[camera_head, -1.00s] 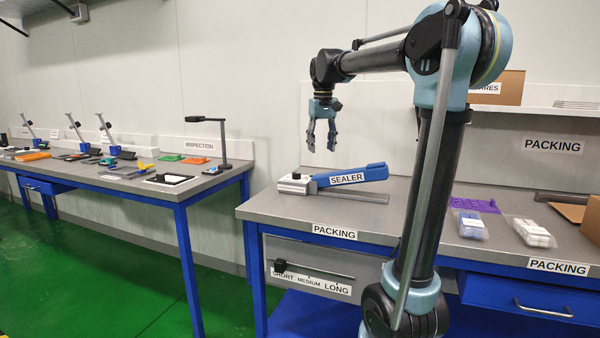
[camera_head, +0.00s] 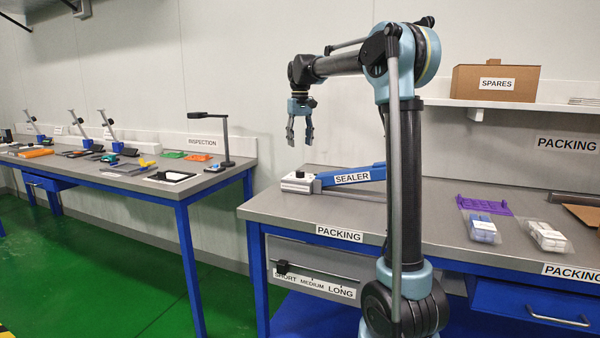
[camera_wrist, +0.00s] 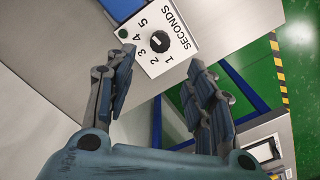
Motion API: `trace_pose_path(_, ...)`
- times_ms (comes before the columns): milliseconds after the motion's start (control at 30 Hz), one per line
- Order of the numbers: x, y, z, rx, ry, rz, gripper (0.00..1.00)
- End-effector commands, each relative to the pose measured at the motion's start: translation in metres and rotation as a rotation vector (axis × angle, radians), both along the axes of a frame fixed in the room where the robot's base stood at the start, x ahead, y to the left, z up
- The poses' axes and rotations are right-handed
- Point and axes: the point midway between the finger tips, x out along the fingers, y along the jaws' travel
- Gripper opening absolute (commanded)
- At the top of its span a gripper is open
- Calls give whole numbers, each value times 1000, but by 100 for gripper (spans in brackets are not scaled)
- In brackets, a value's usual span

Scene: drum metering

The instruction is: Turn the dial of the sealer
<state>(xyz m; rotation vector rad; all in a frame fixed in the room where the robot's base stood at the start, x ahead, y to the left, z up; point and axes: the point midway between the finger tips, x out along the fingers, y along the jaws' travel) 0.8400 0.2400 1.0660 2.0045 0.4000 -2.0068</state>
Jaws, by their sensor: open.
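The sealer (camera_head: 352,178) lies on the packing bench, with a blue arm and a white-grey end block at its left. In the wrist view its white dial plate (camera_wrist: 183,24) reads SECONDS with numbers 1 to 5 around a round black dial (camera_wrist: 159,41). The dial's pale mark is small, and I cannot tell which number it points to. My gripper (camera_head: 299,143) is open and empty, in the air above the sealer's dial end. In the wrist view my gripper's fingers (camera_wrist: 160,80) are apart below the dial, not touching it.
The packing bench (camera_head: 270,212) has a slider labelled SHORT, MEDIUM, LONG (camera_head: 313,283) on its front. A purple piece (camera_head: 483,204) and bagged parts (camera_head: 480,229) lie to the right. A spares box (camera_head: 496,83) stands on the shelf. The inspection bench (camera_head: 165,186) is at left.

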Motion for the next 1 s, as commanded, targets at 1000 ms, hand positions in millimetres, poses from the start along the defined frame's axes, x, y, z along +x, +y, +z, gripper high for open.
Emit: trace_pose_path(1000,0,-2,-122,0,0,-2,49)
